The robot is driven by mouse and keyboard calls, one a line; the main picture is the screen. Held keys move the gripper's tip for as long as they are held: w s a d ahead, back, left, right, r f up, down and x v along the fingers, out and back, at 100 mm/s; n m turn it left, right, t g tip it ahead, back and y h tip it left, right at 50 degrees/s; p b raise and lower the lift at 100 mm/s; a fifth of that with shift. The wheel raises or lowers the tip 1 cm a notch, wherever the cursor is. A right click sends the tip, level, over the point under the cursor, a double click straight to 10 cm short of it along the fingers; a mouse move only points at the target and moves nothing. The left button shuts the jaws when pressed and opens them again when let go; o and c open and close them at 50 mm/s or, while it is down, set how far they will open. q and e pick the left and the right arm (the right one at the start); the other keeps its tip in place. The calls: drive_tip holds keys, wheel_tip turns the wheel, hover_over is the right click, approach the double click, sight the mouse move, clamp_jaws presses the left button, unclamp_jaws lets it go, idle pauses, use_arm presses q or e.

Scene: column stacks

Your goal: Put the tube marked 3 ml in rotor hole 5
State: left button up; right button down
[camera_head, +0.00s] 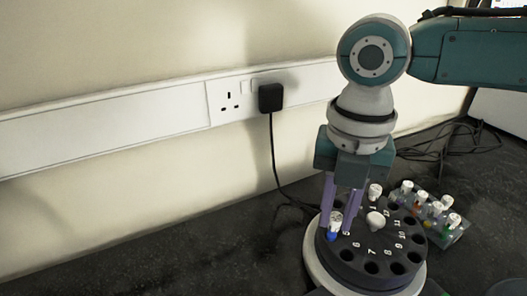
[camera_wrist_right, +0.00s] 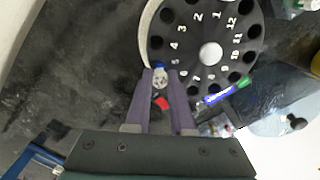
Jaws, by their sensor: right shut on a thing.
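The black rotor (camera_head: 372,268) sits on a pale round base, with numbered holes around its top; it also shows in the wrist view (camera_wrist_right: 222,65). My right gripper (camera_head: 336,227) points down at the rotor's left side. Its purple fingers are shut on a tube (camera_head: 333,234) with a white cap and blue colouring, also between the fingertips in the wrist view (camera_wrist_right: 161,79). The tube is beside the numeral 5 at the rotor's edge. I cannot tell whether its lower end is inside the hole. Its volume mark is not readable. My left gripper is not in view.
A rack of several white-capped tubes (camera_head: 447,202) stands right of the rotor. Another white cap (camera_head: 375,189) shows at the rotor's far side. A pale knob (camera_head: 375,220) rises at its centre. A black plug (camera_head: 270,97) and cable are at the wall. The dark worktop is clear at left.

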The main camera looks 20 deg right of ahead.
drive_tip(key=shift+f+b, duration=0.35)
drive_tip(key=shift+f, duration=0.35)
drive_tip(key=c, duration=0.7)
unclamp_jaws()
drive_tip(key=shift+o, duration=0.3)
drive_tip(key=shift+o, duration=1.4)
drive_tip(key=shift+r, duration=0.1)
